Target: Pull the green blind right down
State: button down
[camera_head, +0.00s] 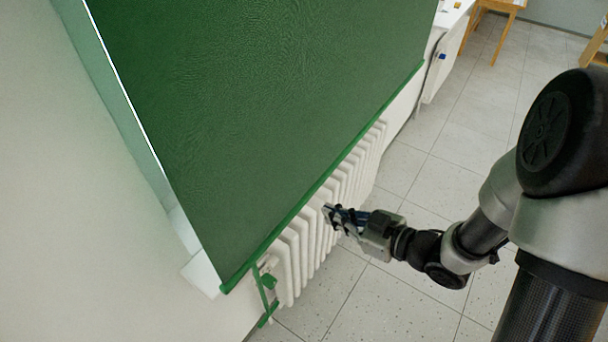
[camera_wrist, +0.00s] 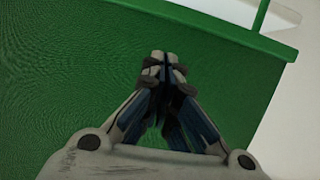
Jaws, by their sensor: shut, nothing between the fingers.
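The green blind (camera_head: 270,100) hangs unrolled over the window, down past the sill to the upper part of the radiator. Its green bottom bar (camera_head: 330,172) runs slantwise across the head view. A green pull strap (camera_head: 265,290) hangs from the bar near its left end. My gripper (camera_head: 328,212) is shut and empty, in front of the radiator, to the right of the strap and apart from it. In the wrist view my gripper (camera_wrist: 164,62) points at the blind (camera_wrist: 60,80); the bar (camera_wrist: 200,25) and part of the strap (camera_wrist: 262,14) show at the top.
A white ribbed radiator (camera_head: 318,228) stands behind and below the bar. The white sill end (camera_head: 203,273) sticks out left of the blind. A white table (camera_head: 450,15) and wooden furniture (camera_head: 490,12) stand at the back right. The tiled floor (camera_head: 400,310) near my gripper is clear.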

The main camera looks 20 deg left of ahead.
jog(key=s+a+y, duration=0.1)
jog(key=s, duration=0.1)
jog(key=b, duration=0.1)
send_over(287, 222)
jog(key=d, duration=0.1)
jog(key=shift+s+d+f+g, duration=0.1)
jog(key=shift+s+f+g, duration=0.1)
jog(key=shift+f, duration=0.2)
jog(key=shift+s+d+f+g, duration=0.1)
jog(key=shift+f+g, duration=0.1)
jog(key=shift+f, duration=0.2)
jog(key=f, duration=0.1)
jog(key=f+b, duration=0.1)
jog(key=shift+d+f, duration=0.3)
jog(key=shift+f, duration=0.55)
jog(key=shift+f, duration=0.15)
notch_tip(287, 222, down, 3)
jog(key=b, duration=0.3)
jog(key=shift+s+f, duration=0.1)
jog(key=shift+f, duration=0.1)
jog(key=shift+r, duration=0.1)
